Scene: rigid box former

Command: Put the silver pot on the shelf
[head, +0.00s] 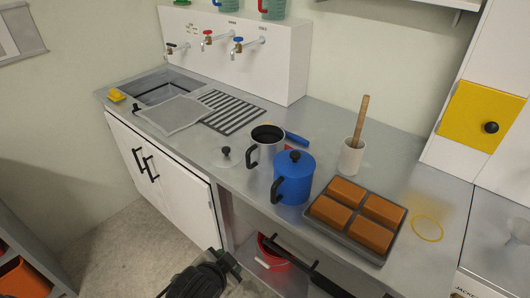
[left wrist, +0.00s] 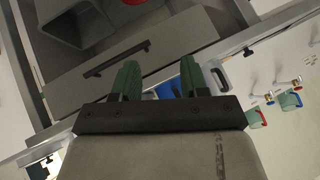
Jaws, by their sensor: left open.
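The silver pot (head: 267,152) stands open on the counter in the head view, dark inside, with a black handle on its left. A lid with a black knob (head: 226,157) lies to its left. A blue lidded pot (head: 293,182) stands close in front of it. A wall shelf (head: 440,3) shows only at the top right edge. My left gripper (head: 218,270) is low in front of the counter, below and apart from the pot. In the left wrist view its two green fingers (left wrist: 160,82) are spread, with nothing gripped between them. My right gripper is out of view.
A tray of brown loaves (head: 317,225) and a crock with a wooden tool (head: 351,157) stand right of the pots. A sink (head: 160,87) and drainer are at the left. Below the counter are a red bowl (head: 272,258) and a white cabinet door (head: 165,175).

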